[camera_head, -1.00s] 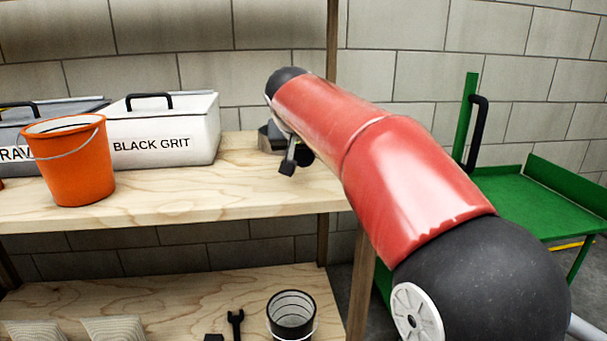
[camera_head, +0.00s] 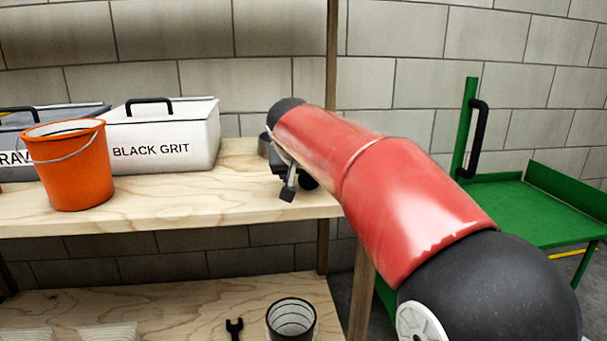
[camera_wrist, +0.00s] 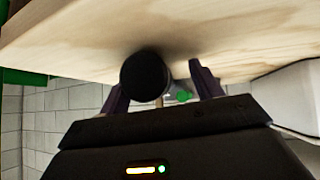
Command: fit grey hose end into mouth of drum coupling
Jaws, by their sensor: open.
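My gripper (camera_head: 288,188) hangs by the front of the upper shelf in the head view, mostly hidden by my red arm. In the wrist view its two dark fingers (camera_wrist: 160,78) are apart. A dark round-ended cylinder (camera_wrist: 143,76) shows between them, nearer the left finger, with a paler grey part just beside it. It stands against the wooden surface; whether it is the hose end or another fitting I cannot tell. A grey round thing (camera_head: 264,145) shows on the shelf behind my arm, mostly hidden. No drum coupling can be made out.
On the upper shelf (camera_head: 200,205) stand an orange bucket (camera_head: 78,165) and a white BLACK GRIT box (camera_head: 165,135). A black bucket (camera_head: 291,320) and a wrench (camera_head: 234,328) are on the lower shelf. A wooden post and a green cart (camera_head: 530,205) stand at right.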

